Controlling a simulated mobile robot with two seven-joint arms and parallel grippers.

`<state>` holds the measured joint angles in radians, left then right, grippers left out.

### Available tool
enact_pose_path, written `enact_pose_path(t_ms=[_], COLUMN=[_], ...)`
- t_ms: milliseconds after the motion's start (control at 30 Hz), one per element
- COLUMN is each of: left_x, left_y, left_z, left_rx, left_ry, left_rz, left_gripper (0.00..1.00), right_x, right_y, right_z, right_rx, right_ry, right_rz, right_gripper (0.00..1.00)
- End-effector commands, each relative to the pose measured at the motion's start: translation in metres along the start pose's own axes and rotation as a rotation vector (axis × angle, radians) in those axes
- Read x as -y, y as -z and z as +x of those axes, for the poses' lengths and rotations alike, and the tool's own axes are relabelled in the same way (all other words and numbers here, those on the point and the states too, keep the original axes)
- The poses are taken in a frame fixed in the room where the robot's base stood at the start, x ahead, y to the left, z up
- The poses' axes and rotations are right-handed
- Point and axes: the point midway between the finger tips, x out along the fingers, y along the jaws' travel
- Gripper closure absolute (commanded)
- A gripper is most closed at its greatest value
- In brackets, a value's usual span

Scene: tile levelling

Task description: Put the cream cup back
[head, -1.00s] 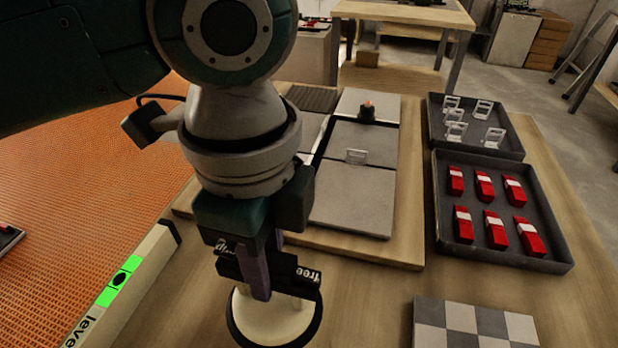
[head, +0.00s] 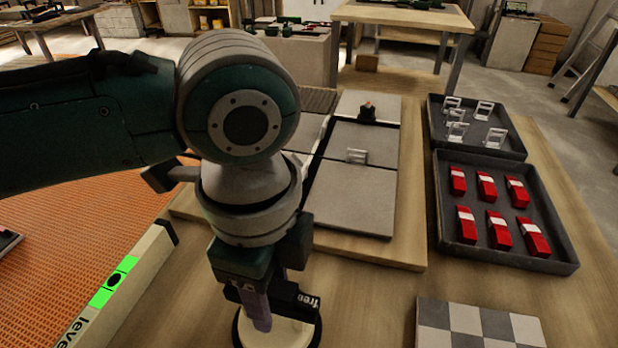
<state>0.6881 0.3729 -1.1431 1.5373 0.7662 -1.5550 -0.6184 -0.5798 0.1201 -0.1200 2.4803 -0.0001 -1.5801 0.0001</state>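The cream cup (head: 290,332) is a round cream disc with a black rim and a black bar on top bearing the word "free". It is at the bottom centre of the head view, partly cut off by the picture edge. My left gripper (head: 260,310) points down over it, with a purple finger against the black bar, and appears shut on it. The gripper hides much of the bar. I cannot tell whether the cup touches the wooden table (head: 380,290). My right gripper is not in view.
Grey tiles (head: 352,200) lie on a board behind the cup, with a clip between two of them. To the right are a tray of red wedges (head: 440,215), a tray of clips (head: 515,140) and a checkered tile piece (head: 425,335). A level (head: 125,290) lies left.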

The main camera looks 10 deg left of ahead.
Motion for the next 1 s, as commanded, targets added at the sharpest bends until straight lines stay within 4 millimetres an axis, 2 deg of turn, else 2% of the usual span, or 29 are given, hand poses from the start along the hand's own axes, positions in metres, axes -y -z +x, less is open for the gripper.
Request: enact_pose_path(t_ms=[67,267,400,567,800,1000], left_x=[0.0,0.0,0.001,0.001,0.001,0.001], left_y=[0.0,0.0,0.0,0.0,0.0,0.0], left_z=[0.0,0.0,-0.008,-0.038,-0.092,-0.118], left_rx=[0.0,0.0,0.0,-0.001,-0.001,-0.002], left_ry=[0.0,0.0,0.001,0.004,0.003,0.001], left_rz=[0.0,0.0,0.0,0.001,0.0,0.0], left_gripper=[0.43,0.43,0.43,0.43,0.43,0.43], right_x=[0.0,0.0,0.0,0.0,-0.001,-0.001], right_y=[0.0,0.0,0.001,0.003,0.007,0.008], right_z=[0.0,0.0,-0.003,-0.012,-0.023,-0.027], right_rx=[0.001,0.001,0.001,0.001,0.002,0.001], right_ry=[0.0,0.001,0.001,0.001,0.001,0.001], right_rz=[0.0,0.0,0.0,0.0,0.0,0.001], right_gripper=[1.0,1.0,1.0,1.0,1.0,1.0])
